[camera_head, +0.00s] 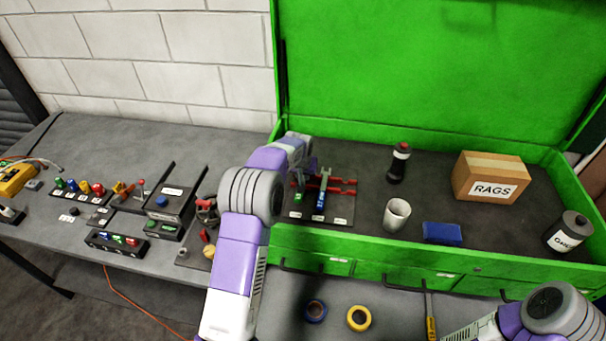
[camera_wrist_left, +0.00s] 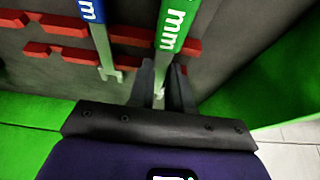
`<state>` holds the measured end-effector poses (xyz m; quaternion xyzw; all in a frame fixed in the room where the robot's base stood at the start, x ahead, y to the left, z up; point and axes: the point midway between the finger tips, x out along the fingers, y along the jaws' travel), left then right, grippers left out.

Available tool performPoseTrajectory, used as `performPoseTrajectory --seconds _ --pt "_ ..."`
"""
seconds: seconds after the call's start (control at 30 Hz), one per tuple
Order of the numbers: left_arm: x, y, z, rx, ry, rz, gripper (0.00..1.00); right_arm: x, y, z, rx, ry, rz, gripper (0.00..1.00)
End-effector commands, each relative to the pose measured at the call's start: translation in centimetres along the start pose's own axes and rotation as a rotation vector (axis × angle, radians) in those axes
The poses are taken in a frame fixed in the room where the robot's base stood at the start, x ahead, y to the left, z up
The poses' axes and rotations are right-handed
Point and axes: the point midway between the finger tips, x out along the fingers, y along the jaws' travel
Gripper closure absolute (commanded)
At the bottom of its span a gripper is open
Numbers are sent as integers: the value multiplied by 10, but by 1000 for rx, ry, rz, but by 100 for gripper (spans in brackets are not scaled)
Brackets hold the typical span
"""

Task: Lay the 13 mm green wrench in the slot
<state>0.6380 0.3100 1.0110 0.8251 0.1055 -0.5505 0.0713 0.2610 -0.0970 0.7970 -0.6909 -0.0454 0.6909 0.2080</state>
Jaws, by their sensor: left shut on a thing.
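The green wrench (camera_wrist_left: 174,28) has white lettering, of which "mm" can be read, and a bare metal end. My left gripper (camera_wrist_left: 160,88) is shut on that metal end in the left wrist view. The wrench lies across the line of the red slotted rails (camera_wrist_left: 68,28); I cannot tell whether it rests in the slot or just above it. In the head view the green wrench (camera_head: 299,197) shows beside the blue wrench (camera_head: 320,199), with my left gripper (camera_head: 303,178) over its far end, partly hidden by my arm. My right gripper is out of view.
The blue wrench also shows in the left wrist view (camera_wrist_left: 99,38), close beside the green one. Inside the green chest (camera_head: 400,243) stand a dark bottle (camera_head: 398,164), a white cup (camera_head: 397,214), a blue block (camera_head: 442,233), a RAGS box (camera_head: 490,177) and a can (camera_head: 569,232).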

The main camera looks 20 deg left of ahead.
Motion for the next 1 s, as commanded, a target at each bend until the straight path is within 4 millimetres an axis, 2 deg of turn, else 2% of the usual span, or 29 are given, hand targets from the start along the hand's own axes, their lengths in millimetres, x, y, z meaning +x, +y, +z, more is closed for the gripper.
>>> performPoseTrajectory --seconds 1.0 --pt "12 0 5 0 0 0 100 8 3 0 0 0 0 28"
